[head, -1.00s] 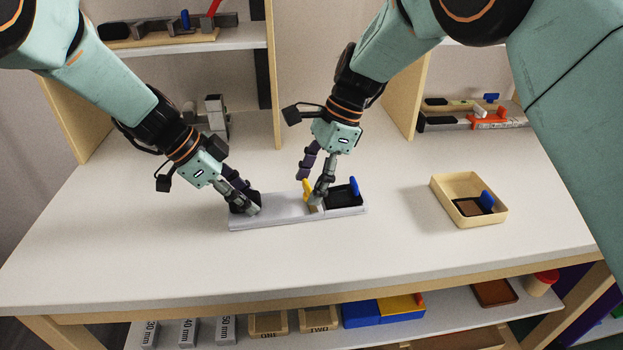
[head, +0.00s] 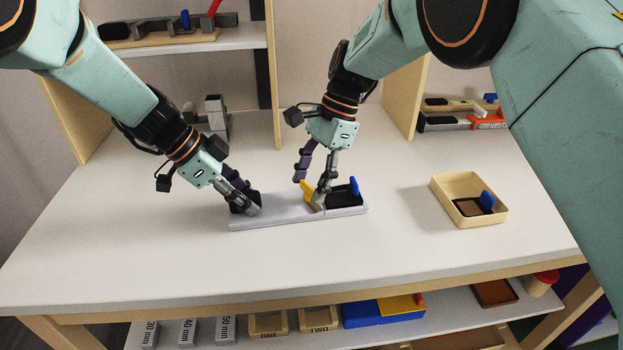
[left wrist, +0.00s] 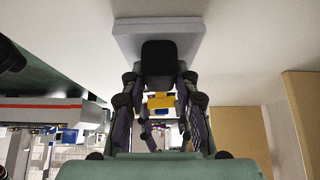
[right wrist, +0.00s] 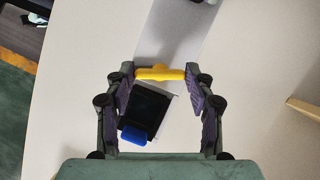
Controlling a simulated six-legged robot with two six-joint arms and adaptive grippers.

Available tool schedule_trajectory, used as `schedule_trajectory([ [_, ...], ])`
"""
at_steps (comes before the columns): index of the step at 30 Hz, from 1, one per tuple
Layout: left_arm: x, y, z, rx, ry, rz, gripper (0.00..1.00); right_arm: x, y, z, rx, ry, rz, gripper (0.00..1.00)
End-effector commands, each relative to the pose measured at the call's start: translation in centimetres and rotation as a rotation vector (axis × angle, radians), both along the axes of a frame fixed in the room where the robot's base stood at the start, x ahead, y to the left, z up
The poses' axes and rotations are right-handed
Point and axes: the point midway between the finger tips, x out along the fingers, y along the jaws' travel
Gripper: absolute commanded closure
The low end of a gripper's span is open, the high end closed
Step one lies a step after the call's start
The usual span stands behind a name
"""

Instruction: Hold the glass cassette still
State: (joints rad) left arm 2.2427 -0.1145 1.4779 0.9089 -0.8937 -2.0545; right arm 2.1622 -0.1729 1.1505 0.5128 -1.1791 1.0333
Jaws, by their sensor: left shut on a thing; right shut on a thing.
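The glass cassette appears to be the long pale grey body (head: 280,212) lying flat on the table. A black block (left wrist: 160,58) stands at its left end. My left gripper (head: 244,204) is shut on this block. A yellow piece (right wrist: 160,72) sits across the body right of its middle. My right gripper (head: 312,196) is shut on the yellow piece, with one finger at each end in the right wrist view. A black plate (right wrist: 146,107) with a blue tab (right wrist: 134,135) lies at the body's right end. The fingers partly hide the block and yellow piece in the head view.
A shallow wooden tray (head: 440,186) with a brown plate and blue tab stands to the right on the table. Shelves with parts rise behind, and a lower shelf (head: 280,341) holds boxes. The table in front of the grey body is clear.

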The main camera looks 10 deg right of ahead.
Motion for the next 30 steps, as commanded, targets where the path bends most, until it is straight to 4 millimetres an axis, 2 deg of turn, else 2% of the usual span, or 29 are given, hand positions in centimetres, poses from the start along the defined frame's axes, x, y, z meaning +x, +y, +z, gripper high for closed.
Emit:
schedule_trajectory([
  [18,0.02,0.02,0.02,0.0,-0.001,-0.001,1.0,0.27,0.29,-0.07,-0.001,0.0,0.59,0.77],
  [30,0.01,0.01,0.02,0.0,-0.001,-0.001,1.0,0.34,0.46,-0.01,-0.001,-0.001,0.91,0.77],
])
